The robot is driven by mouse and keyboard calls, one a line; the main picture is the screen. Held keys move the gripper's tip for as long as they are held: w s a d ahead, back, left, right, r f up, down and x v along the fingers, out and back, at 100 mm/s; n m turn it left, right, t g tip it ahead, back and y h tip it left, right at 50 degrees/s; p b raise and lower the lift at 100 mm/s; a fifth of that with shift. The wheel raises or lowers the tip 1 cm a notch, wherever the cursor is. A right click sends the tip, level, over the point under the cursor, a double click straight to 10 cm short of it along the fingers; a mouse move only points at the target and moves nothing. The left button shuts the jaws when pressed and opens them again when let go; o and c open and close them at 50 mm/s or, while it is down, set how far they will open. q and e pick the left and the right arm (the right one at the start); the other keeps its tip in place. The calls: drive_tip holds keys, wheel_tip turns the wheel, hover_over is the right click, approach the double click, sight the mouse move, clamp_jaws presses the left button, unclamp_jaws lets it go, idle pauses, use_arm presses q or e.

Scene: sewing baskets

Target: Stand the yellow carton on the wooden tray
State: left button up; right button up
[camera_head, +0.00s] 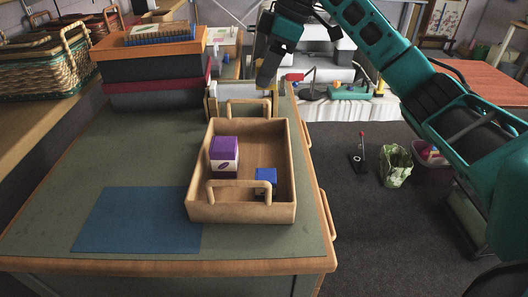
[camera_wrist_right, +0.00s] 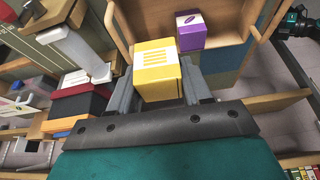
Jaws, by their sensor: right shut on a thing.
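The yellow carton (camera_wrist_right: 160,75), with a white label on top, is between the fingers of my right gripper (camera_wrist_right: 158,88) in the right wrist view. The fingers are shut on its sides. In the head view my right gripper (camera_head: 268,78) is beyond the far end of the wooden tray (camera_head: 286,150), and the carton is mostly hidden there. The tray has a handle at each end and rests on the green table; its wall also shows in the wrist view (camera_wrist_right: 120,32). My left gripper is not in view.
In the tray stand a purple and white carton (camera_head: 224,157) at the left and a small blue box (camera_head: 266,177) near the front handle. The tray's right and far floor is bare. A blue mat (camera_head: 135,222) lies left of it. Stacked boxes (camera_head: 155,85) stand at the back left.

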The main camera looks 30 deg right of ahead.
wheel_tip(320, 180, down, 12)
drive_tip(key=shift+f+b, duration=0.25)
drive_tip(key=shift+b, duration=0.55)
drive_tip(key=shift+f, duration=0.45)
wheel_tip(320, 180, down, 4)
drive_tip(key=shift+r+b, duration=0.25)
drive_tip(key=shift+b, duration=0.05)
drive_tip(key=shift+f, duration=0.25)
drive_tip(key=shift+f, duration=0.1)
drive_tip(key=o, duration=1.1)
drive_tip(key=shift+c, duration=0.2)
